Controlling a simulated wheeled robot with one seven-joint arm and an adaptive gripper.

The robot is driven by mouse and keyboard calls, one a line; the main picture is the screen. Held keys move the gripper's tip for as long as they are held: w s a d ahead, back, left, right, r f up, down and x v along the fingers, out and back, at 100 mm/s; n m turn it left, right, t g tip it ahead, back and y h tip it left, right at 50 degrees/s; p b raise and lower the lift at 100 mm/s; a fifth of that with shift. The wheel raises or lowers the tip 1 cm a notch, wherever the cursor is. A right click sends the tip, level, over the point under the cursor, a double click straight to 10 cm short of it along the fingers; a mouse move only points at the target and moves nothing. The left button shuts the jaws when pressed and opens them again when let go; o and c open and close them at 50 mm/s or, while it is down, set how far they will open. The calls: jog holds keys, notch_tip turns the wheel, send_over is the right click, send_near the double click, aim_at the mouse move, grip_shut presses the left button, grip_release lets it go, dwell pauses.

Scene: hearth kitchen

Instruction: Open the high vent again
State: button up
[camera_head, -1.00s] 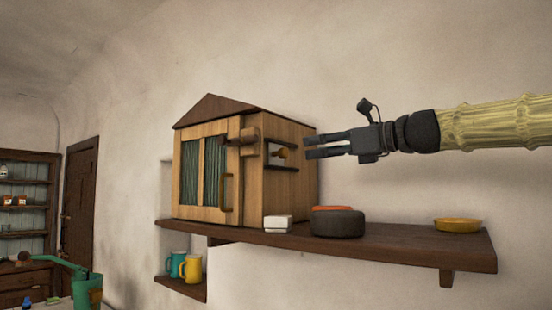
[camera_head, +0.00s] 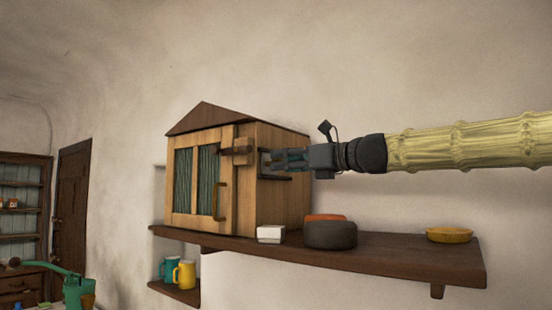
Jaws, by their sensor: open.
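A wooden house-shaped cabinet (camera_head: 268,205) stands on the shelf, with the vent high on its right side. The vent (camera_head: 266,162) is a small panel between two dark horizontal rails. Its lower rail (camera_head: 272,178) shows under my fingers. My gripper (camera_head: 276,160) is open, reaching in from the right with its fingertips at the vent. The fingers cover the vent's small knob, so I cannot tell whether they touch it or lie around it. How far the vent is open is also hidden.
The cabinet's slatted front door (camera_head: 196,183) is closed, with a wooden latch (camera_head: 236,150) near its top. A white box (camera_head: 270,234), a dark round pot (camera_head: 330,235) and a yellow dish (camera_head: 449,235) stand on the shelf (camera_head: 400,258). Space above the shelf's right half is free, below my arm.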

jog(key=shift+x, duration=0.95)
jog(key=shift+c, duration=0.5)
jog(key=shift+a, duration=0.1)
grip_shut()
